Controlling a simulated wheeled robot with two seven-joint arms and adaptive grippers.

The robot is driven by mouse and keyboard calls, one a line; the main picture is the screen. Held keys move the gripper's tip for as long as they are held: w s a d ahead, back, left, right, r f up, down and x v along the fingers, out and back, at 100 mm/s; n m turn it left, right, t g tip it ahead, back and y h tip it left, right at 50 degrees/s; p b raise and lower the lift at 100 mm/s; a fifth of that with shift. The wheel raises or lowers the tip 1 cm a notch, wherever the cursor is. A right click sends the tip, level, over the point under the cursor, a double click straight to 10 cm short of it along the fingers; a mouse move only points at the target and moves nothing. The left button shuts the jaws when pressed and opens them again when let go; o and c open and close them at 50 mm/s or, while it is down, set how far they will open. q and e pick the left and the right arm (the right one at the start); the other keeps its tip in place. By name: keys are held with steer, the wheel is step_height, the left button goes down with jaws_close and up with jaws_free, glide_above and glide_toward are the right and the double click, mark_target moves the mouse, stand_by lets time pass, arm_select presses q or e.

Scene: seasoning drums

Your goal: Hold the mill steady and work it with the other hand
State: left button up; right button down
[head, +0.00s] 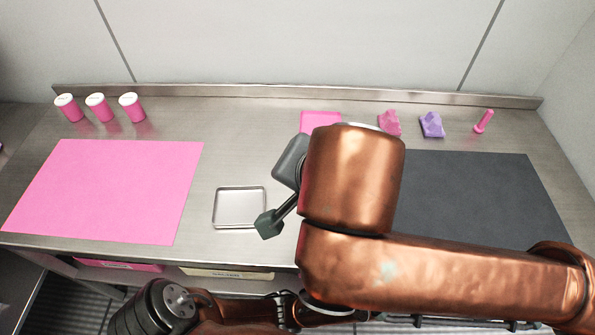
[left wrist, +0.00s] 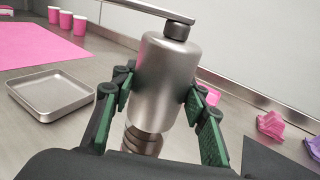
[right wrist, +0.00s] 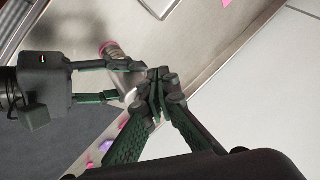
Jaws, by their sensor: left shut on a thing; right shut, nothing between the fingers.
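The mill (left wrist: 166,70) is a silver cylinder with a crank (left wrist: 150,10) on top, whose bar runs to the upper left in the left wrist view. My left gripper (left wrist: 160,95) is shut around its body from both sides, and the mill stands about upright. In the right wrist view, my left gripper (right wrist: 100,80) comes from the left and the mill (right wrist: 122,72) is partly hidden. My right gripper (right wrist: 158,90) is shut and empty, its fingertips beside the mill's top; whether they touch the crank I cannot tell. In the head view my right arm hides the mill.
A pink mat (head: 105,190) and a metal tray (head: 239,207) lie left. Three pink drums (head: 100,106) stand behind. A dark mat (head: 475,200) lies right; pink (head: 389,122) and purple (head: 431,125) pieces and a small pink upright item (head: 484,121) are behind it.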

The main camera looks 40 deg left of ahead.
steer(key=shift+w, duration=0.15)
steer(key=s+d+r, duration=0.3)
steer(key=s+r, duration=0.4)
steer(key=r, duration=0.1)
steer(key=shift+s+d, duration=0.35)
steer(key=shift+d, duration=0.05)
stand_by(0.4)
steer(key=shift+r, duration=0.1)
arm_select(q)
steer(key=o, duration=1.6)
steer(key=shift+c, duration=0.2)
steer(key=shift+d, duration=0.1)
